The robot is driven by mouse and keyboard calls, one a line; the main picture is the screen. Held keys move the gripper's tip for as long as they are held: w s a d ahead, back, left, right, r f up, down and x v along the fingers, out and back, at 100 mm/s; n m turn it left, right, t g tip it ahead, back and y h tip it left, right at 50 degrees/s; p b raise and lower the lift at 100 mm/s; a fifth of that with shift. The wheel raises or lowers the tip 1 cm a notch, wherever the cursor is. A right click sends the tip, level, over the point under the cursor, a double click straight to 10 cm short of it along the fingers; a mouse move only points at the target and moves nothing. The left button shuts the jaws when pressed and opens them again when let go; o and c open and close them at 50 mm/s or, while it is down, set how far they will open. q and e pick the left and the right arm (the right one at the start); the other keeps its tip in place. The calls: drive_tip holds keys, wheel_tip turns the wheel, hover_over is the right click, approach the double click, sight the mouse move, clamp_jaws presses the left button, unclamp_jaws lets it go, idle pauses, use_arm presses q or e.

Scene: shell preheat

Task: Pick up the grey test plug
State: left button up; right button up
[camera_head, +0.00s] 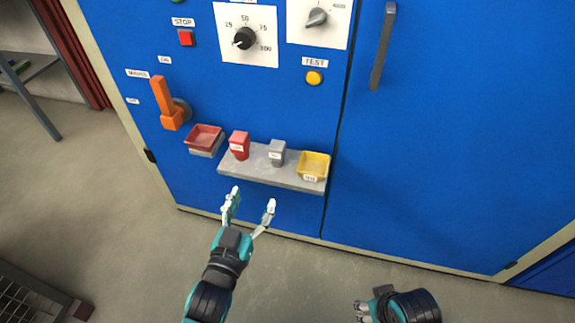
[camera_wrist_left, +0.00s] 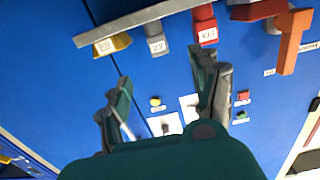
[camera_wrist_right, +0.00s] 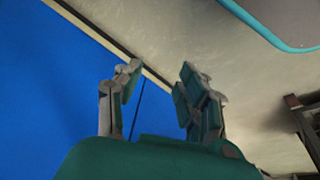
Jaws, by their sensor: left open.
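The grey test plug (camera_head: 277,152) stands upright on a grey shelf (camera_head: 231,168) on the front of the blue cabinet. It also shows in the left wrist view (camera_wrist_left: 156,42), with a small white label. My left gripper (camera_head: 252,200) is open and empty, in front of and below the shelf, apart from the plug. In the left wrist view its fingers (camera_wrist_left: 163,78) are spread wide, with the plug beyond the gap. My right gripper (camera_head: 359,311) is low at the bottom edge of the head view. In the right wrist view its fingers (camera_wrist_right: 160,75) are apart with nothing between.
A red labelled plug (camera_head: 239,146) stands left of the grey plug. A yellow tray (camera_head: 314,165) sits right of it on the shelf. A red tray (camera_head: 204,138) and an orange lever (camera_head: 165,104) are further left.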

use_arm(q)
drive_tip(key=w+r, duration=0.1)
drive_tip(key=b, duration=0.1)
approach(274, 150)
drive_tip(key=w+f, duration=0.1)
drive_tip(key=x, duration=0.4)
drive_tip(key=shift+w+b, duration=0.4)
drive_tip(key=shift+w+d+r, duration=0.1)
drive_tip(key=shift+w+d, duration=0.3)
drive_tip(key=shift+w, duration=0.35)
drive_tip(key=x, duration=0.2)
drive_tip(key=b+x, duration=0.1)
drive_tip(key=shift+w+d+r, duration=0.15)
drive_tip(key=shift+w+d, duration=0.15)
drive_tip(key=shift+d, duration=0.05)
drive_tip(key=shift+w+d, duration=0.1)
drive_tip(key=shift+w, duration=0.3)
drive_tip(key=c, duration=1.3)
use_arm(e)
drive_tip(key=r, duration=0.1)
drive_tip(key=r+t, duration=0.1)
drive_tip(key=shift+w+a+r, duration=0.1)
drive_tip(key=shift+w+r, duration=0.25)
drive_tip(key=shift+r, duration=0.05)
use_arm(q)
drive_tip(key=shift+r, duration=0.15)
